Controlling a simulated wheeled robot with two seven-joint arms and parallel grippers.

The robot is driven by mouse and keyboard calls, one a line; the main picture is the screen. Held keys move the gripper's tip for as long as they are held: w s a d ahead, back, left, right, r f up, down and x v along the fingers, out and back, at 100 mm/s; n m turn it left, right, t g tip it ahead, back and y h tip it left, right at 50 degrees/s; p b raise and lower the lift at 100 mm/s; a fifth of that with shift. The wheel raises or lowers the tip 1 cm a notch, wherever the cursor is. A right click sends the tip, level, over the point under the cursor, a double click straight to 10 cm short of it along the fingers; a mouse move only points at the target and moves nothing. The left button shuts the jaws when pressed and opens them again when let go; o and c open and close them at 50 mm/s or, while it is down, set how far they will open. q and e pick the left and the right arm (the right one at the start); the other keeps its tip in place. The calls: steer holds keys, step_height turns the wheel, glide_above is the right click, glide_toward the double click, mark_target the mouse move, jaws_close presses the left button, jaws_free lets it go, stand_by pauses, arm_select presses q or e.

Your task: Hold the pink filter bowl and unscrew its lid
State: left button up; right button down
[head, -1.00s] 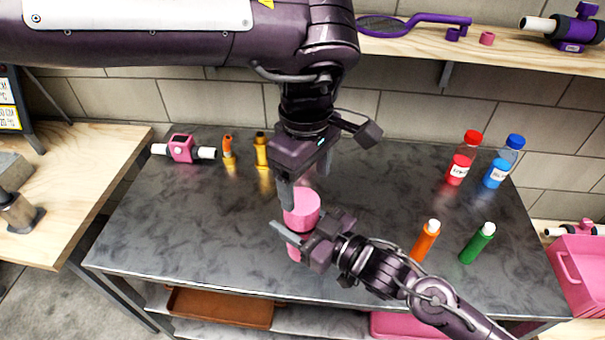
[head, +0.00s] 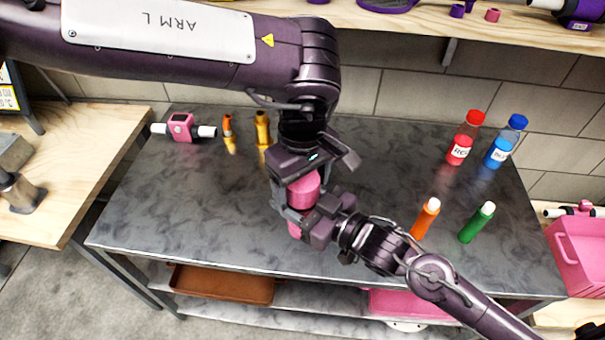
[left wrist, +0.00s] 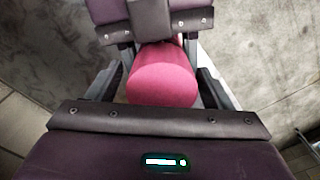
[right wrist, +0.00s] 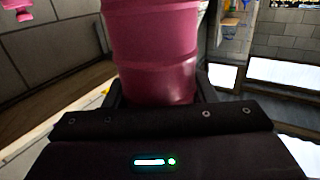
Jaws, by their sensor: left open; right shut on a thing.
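My right gripper (head: 300,222) is shut on the bowl from the right, below the lid; the bowl fills the right wrist view (right wrist: 152,80). My left gripper (head: 296,196) comes down from above, open, with its fingers on either side of the lid. In the left wrist view the lid (left wrist: 162,78) lies between the left fingers, with a gap beside them. My grippers hide part of the bowl.
A pink filter housing (head: 181,128) and two orange-yellow fittings (head: 262,128) stand at the back left. Red (head: 464,140) and blue (head: 503,143) bottles stand at the back right.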

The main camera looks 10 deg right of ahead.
arm_select(q)
steer(key=c, duration=1)
steer(key=n, duration=0.4)
steer(key=shift+d+n, duration=0.1)
steer(key=shift+n, duration=0.2)
steer(key=n, duration=0.5)
steer(key=shift+r, duration=0.1)
steer(key=o, duration=1)
steer(key=shift+o, duration=0.4)
